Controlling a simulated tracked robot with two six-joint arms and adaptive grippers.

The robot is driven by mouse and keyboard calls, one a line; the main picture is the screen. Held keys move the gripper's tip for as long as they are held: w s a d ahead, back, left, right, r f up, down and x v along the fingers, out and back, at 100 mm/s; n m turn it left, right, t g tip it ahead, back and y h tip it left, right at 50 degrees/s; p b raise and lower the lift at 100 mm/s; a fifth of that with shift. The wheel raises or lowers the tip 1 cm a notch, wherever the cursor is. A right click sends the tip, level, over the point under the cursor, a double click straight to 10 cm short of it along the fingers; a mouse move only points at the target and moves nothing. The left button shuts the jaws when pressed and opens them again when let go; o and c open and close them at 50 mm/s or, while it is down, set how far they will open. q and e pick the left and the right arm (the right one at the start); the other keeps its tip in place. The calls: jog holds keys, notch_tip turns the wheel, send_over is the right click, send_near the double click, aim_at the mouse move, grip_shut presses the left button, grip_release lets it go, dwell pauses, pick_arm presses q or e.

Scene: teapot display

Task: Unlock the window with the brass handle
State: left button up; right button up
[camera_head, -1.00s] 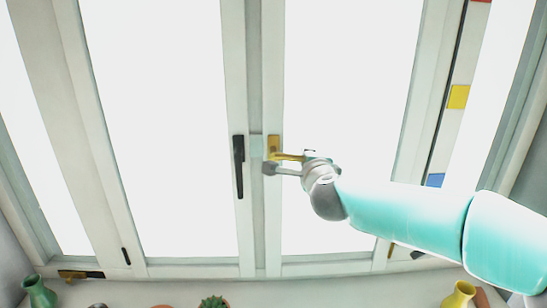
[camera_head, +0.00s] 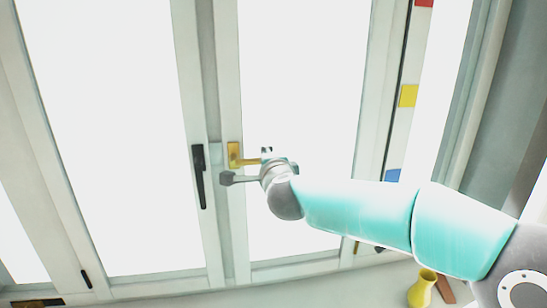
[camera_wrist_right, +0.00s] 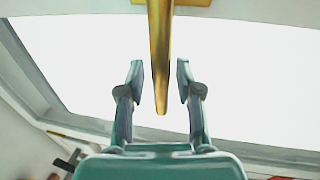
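The brass handle (camera_head: 235,155) is on the frame of the right window sash, with its lever pointing right, about level. In the right wrist view the brass lever (camera_wrist_right: 160,55) runs down from the top edge between the two fingers. My right gripper (camera_wrist_right: 159,80) is open around the lever, with a gap on each side. In the head view my right gripper (camera_head: 246,168) is at the lever, one finger below it. My left gripper is in neither view.
A black handle (camera_head: 199,176) hangs down on the neighbouring sash, just left of the brass one. A yellow vase (camera_head: 423,288) stands on the sill at lower right. Red, yellow (camera_head: 408,96) and blue squares mark the frame at right.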

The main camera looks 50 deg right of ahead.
jog(key=shift+s, duration=0.1)
jog(key=v, duration=1.1)
jog(key=shift+s+a, duration=0.25)
jog(key=shift+a, duration=0.1)
jog(key=shift+r, duration=0.1)
